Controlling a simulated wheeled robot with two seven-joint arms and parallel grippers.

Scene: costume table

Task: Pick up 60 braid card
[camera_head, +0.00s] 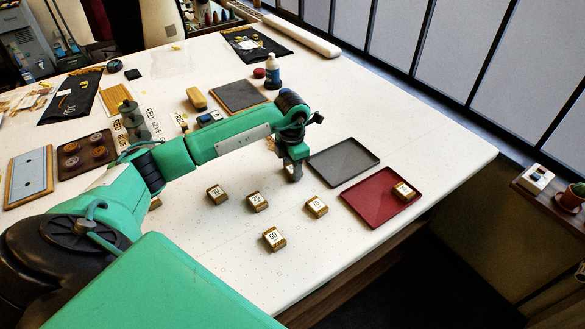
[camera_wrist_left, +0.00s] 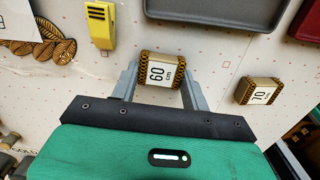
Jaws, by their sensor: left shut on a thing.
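The 60 braid card (camera_wrist_left: 162,73), a small block wound with gold-brown braid and bearing a white "60 cm" label, sits between the two grey fingers of my left gripper (camera_wrist_left: 160,78) in the left wrist view. The fingers are shut on its two sides. In the head view my left gripper (camera_head: 292,174) points down just left of the grey tray's near corner and mostly hides the card. I cannot tell whether the card is clear of the table. My right gripper is not in view.
The 70 card (camera_head: 316,206), the 50 card (camera_head: 273,239) and two more cards (camera_head: 217,194) stand nearby on the white table. A grey tray (camera_head: 345,162) lies to the right. A dark red tray (camera_head: 375,207) holds one card (camera_head: 403,190). The front right tabletop is clear.

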